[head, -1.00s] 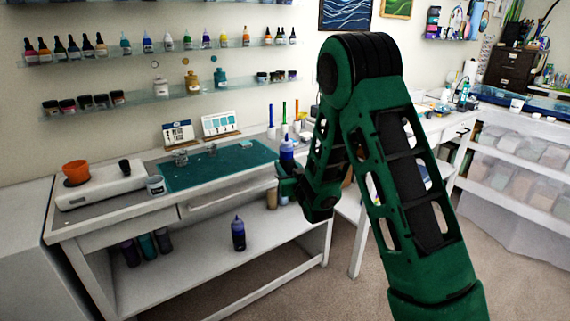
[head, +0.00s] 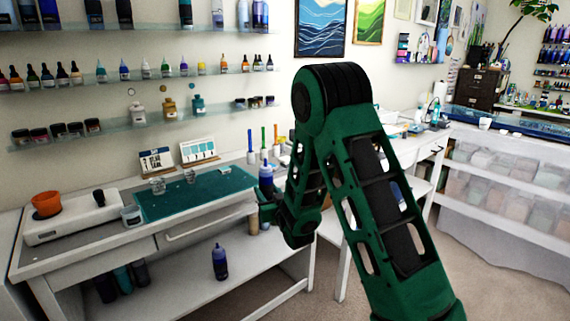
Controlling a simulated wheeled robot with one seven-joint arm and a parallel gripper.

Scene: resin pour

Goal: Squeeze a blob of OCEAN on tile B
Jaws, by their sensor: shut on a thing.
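My gripper (head: 268,204) is shut on a blue squeeze bottle (head: 266,174) with a pale band near its top. The bottle is upright beside the right end of the teal mat (head: 160,207) on the white workbench. My forearm hides part of the gripper. Its label is too small to read, so I cannot confirm OCEAN. A small pale flat piece (head: 224,170) lies on the mat's far right part; I cannot tell whether it is tile B. No tile letter is readable.
A white scale-like device (head: 72,221) carries an orange pot (head: 46,203). Two cards (head: 198,151) stand behind the mat. Another dark blue bottle (head: 220,262) stands on the lower shelf.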

